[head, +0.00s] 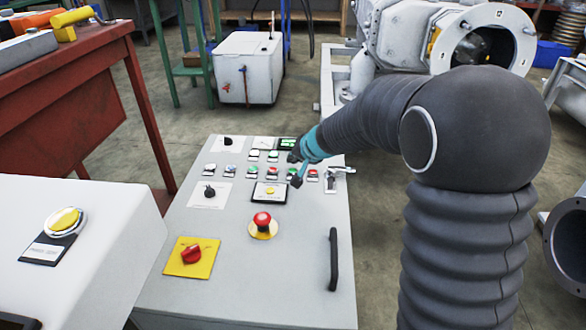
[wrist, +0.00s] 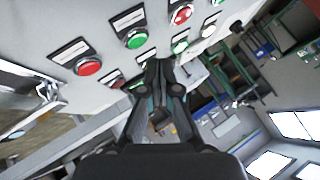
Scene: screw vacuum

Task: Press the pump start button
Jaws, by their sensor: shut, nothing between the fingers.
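The grey control panel (head: 215,285) stands in front of me in the head view, with rows of small red, green and white buttons near its far end. Their labels are too small to read, so I cannot tell which is the pump start button. My gripper (head: 295,170) is over the right part of these rows and hides some of them. In the wrist view, my gripper (wrist: 162,70) is shut and empty, close to the panel face. A green button (wrist: 137,40) and a red button (wrist: 88,66) are left of its tips. Contact cannot be told.
A red emergency knob (head: 262,220), a red rotary switch (head: 191,255) on a yellow plate and a black handle (head: 333,260) stand up from the panel nearer me. A white console (head: 95,245) is at left, pump machinery (head: 405,35) behind at right.

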